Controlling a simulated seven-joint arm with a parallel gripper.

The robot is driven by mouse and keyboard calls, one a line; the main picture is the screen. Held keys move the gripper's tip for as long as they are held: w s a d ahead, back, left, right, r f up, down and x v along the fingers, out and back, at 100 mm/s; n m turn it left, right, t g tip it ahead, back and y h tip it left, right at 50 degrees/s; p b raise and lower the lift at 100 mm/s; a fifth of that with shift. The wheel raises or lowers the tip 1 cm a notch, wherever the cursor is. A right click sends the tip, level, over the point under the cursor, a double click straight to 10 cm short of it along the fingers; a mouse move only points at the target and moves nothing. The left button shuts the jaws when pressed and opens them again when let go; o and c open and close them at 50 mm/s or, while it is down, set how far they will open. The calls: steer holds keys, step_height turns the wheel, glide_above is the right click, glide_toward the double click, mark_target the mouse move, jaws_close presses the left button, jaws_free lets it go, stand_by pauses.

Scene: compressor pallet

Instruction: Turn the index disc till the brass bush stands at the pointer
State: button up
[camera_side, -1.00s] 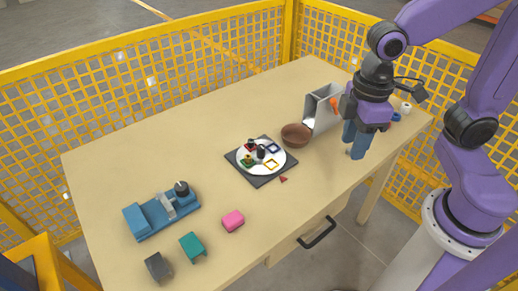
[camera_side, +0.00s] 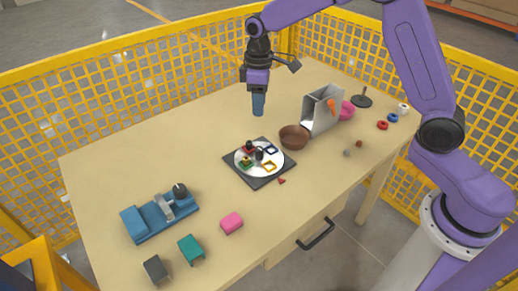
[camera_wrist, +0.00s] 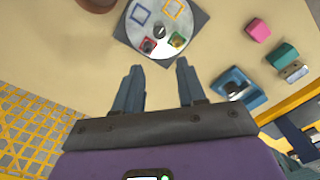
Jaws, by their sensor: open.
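The white index disc (camera_side: 240,168) lies on a dark square base (camera_side: 263,184). It carries a dark knob (camera_side: 259,154) in its middle and red, blue, green and yellow square frames. The red pointer (camera_side: 281,181) is at the base's front corner, with the yellow frame (camera_side: 268,166) closest to it. Small dark pieces sit in the red frame (camera_wrist: 148,46) and green frame (camera_wrist: 178,40); I cannot tell which, if any, is the brass bush. My gripper (camera_side: 258,112) is open and empty above the table behind the disc. In the wrist view its fingers (camera_wrist: 158,68) are spread below the disc.
A brown bowl (camera_side: 293,138) and a grey upright holder (camera_side: 321,112) stand right of the disc. A blue fixture (camera_side: 150,221), pink block (camera_side: 232,222) and teal block (camera_side: 191,248) lie at front left. The table's back left is clear.

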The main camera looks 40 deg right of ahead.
mark_target(259, 149)
step_height(259, 149, down, 17)
steer(key=shift+f, duration=0.2)
stand_by(0.5)
jaws_close()
